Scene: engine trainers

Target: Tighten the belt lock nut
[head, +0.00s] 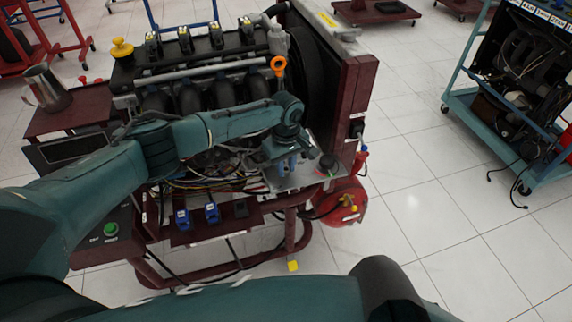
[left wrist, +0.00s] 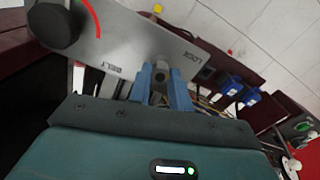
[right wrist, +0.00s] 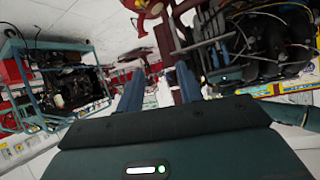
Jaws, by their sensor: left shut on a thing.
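The belt lock nut (left wrist: 161,73) is a small grey metal piece at the lower edge of a silver plate (left wrist: 122,45) lettered BELT and LOCK. My left gripper (left wrist: 160,90) is shut on the nut, one blue finger on each side. In the head view my left gripper (head: 287,167) points down at the plate (head: 308,178) on the engine trainer's front; the nut is hidden there. A black knob (left wrist: 56,22) with a red arc beside it sits on the plate. My right gripper (right wrist: 160,90) is open and empty, away from the plate.
The engine trainer (head: 225,95) has wiring and blue connectors below my left arm. An orange-ringed dipstick (head: 278,66) stands just behind the arm. A metal jug (head: 46,88) is at the left, a red extinguisher (head: 342,204) at the lower right.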

